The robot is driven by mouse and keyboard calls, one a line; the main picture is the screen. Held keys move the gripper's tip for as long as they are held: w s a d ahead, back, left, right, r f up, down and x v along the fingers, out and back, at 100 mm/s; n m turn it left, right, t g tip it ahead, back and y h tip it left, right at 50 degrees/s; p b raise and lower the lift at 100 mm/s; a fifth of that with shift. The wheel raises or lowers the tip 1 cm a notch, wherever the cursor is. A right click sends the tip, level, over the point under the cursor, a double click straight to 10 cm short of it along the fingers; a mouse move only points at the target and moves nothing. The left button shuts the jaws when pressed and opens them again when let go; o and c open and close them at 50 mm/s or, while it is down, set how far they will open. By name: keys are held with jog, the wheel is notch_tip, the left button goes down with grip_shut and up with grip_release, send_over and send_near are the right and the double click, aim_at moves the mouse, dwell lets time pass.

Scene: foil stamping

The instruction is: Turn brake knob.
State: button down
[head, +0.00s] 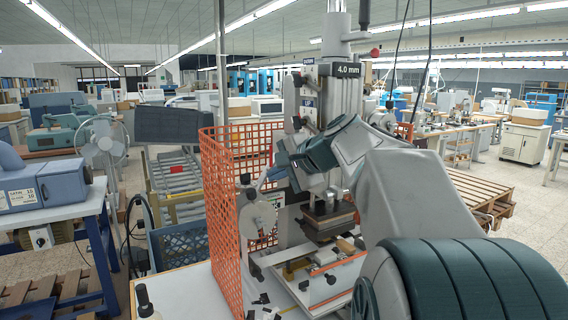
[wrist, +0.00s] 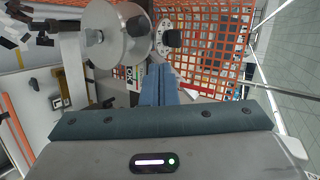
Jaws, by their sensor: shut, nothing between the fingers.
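A black knob (wrist: 173,38) on a pale round dial with dark marks shows at the top of the wrist view, just right of a grey disc (wrist: 122,36). I take it to be the brake knob. My gripper (wrist: 160,70) is shut and empty, its blue-grey fingers side by side. The fingertips appear just below the dial in the picture, and I see no contact with the knob. In the head view my gripper (head: 266,180) is small, above a pale disc (head: 262,218) by the orange guard. I cannot make out the dial there.
An orange mesh guard (head: 222,215) stands close to my gripper and fills the upper right of the wrist view (wrist: 220,35). The press column (head: 337,110) and its head (head: 328,218) stand behind my arm. A white worktable (head: 180,290) lies below.

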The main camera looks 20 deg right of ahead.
aim_at(248, 177)
jog(key=w+a, duration=0.1)
jog(key=w, duration=0.1)
jog(key=w+f+p, duration=0.1)
jog(key=w, duration=0.1)
jog(key=w+a+p, duration=0.1)
jog(key=w, duration=0.1)
jog(key=shift+w+a+f, duration=0.3)
jog(key=shift+f, duration=0.05)
jog(key=shift+w+a, duration=0.1)
jog(key=shift+a, duration=0.05)
